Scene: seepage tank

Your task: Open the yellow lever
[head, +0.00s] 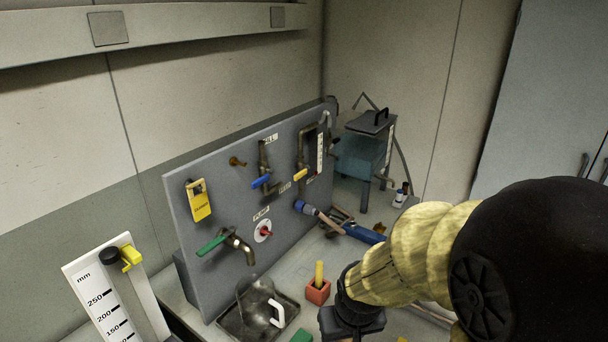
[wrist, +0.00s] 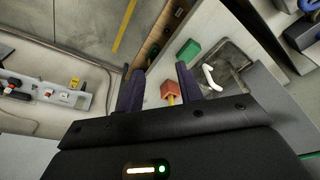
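The small yellow lever (head: 300,175) is on a pipe on the upright grey panel (head: 215,285), right of a blue lever (head: 261,181). It does not show in the wrist view. My gripper (wrist: 158,78) is open, its two dark fingers apart with nothing held between them. In the head view, my arm's black end is low and right of centre, in front of the panel and well apart from the yellow lever; its fingertips are not clear there.
A red block with a yellow stick (head: 318,291) stands near my gripper. A metal tray (head: 232,325) lies below a tap with a green lever (head: 212,245). A yellow tag (head: 199,201) hangs on the panel. Blue-handled tools (head: 362,233) lie right of the panel.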

